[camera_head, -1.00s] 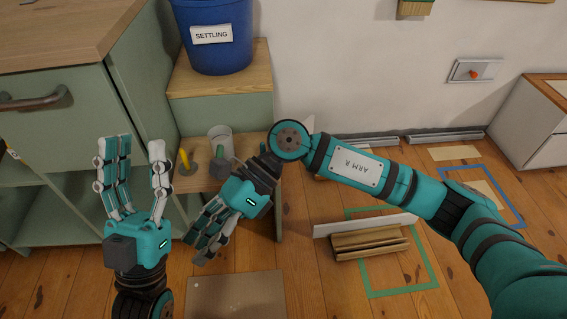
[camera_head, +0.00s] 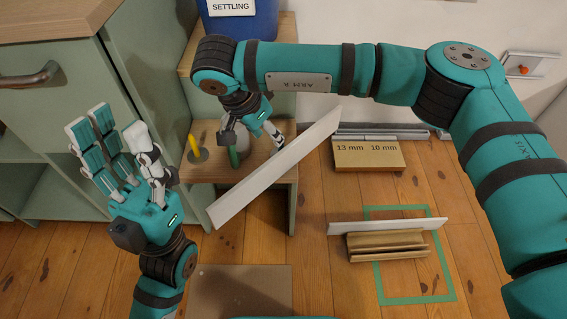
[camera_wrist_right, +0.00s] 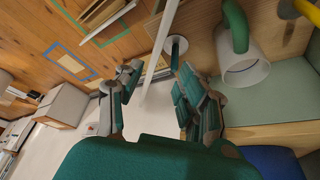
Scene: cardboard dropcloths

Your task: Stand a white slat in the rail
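A long white slat (camera_head: 250,188) lies slanted across the view, over the front right corner of the low table. My right gripper (camera_head: 258,130) is above the table beside the slat. In the right wrist view the slat (camera_wrist_right: 158,55) runs between the spread fingers of the right gripper (camera_wrist_right: 158,85), with gaps on both sides. I cannot tell what supports it. A second white slat (camera_head: 420,226) stands on its long edge behind a tan grooved rail (camera_head: 388,246) on the floor. My left gripper (camera_head: 112,150) is open and empty at the left.
A board marked 13 mm and 10 mm (camera_head: 367,160) lies near the wall. Green tape (camera_head: 410,300) outlines the rail's floor area. A blue bin stands behind.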

